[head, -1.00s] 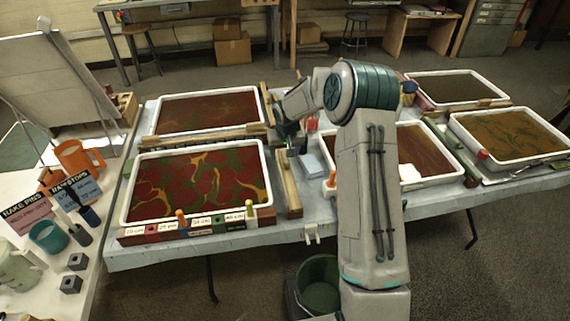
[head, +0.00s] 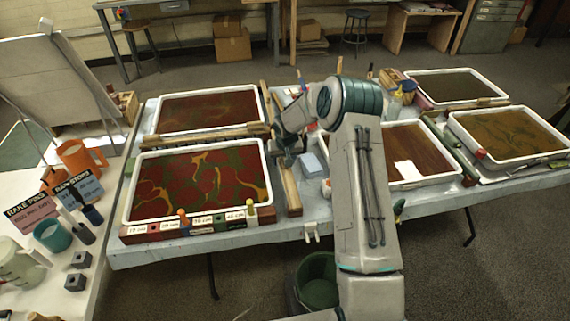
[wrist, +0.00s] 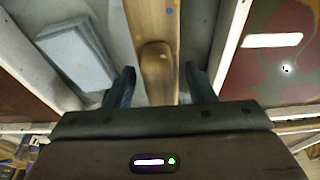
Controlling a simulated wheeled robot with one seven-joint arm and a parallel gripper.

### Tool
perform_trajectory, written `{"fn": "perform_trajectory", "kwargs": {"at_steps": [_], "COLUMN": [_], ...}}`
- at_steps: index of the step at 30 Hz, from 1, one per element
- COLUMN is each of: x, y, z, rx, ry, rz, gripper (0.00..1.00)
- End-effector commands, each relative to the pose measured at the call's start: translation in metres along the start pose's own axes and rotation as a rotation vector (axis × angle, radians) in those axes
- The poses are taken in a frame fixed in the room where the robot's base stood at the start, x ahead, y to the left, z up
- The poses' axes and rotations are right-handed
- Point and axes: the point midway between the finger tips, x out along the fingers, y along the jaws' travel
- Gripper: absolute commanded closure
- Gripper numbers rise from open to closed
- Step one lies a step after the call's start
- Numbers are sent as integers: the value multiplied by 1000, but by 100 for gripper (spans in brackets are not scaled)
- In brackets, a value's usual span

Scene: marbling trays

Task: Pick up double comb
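My gripper (head: 284,158) is low over the gap between the left and middle trays. In the wrist view its two dark fingers (wrist: 160,74) are apart. A wooden bar (wrist: 154,18) runs between them, with a rounded wooden knob (wrist: 155,58) at the fingers. No finger visibly touches the wood. The bar also shows in the head view (head: 291,191), partly hidden by my arm. I cannot tell whether this wood is the double comb, as no teeth show. A long wooden comb-like piece (head: 205,136) lies between the two left trays.
A red-green marbled tray's white rim (head: 127,190) stands left of the bar. A pale blue stack (head: 312,165) lies to its right, also in the wrist view (wrist: 75,55). Labelled blocks (head: 202,222) line the front edge. A green bucket (head: 319,285) stands on the floor.

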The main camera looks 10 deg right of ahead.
Motion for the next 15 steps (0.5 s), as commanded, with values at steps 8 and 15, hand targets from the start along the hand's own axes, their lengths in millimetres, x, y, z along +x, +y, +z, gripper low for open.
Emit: {"fn": "perform_trajectory", "kwargs": {"at_steps": [8, 15], "x": [0, -8], "y": [0, 0], "z": [0, -3], "rx": [0, -1], "ry": [0, 2], "rz": [0, 1], "gripper": [82, 82]}}
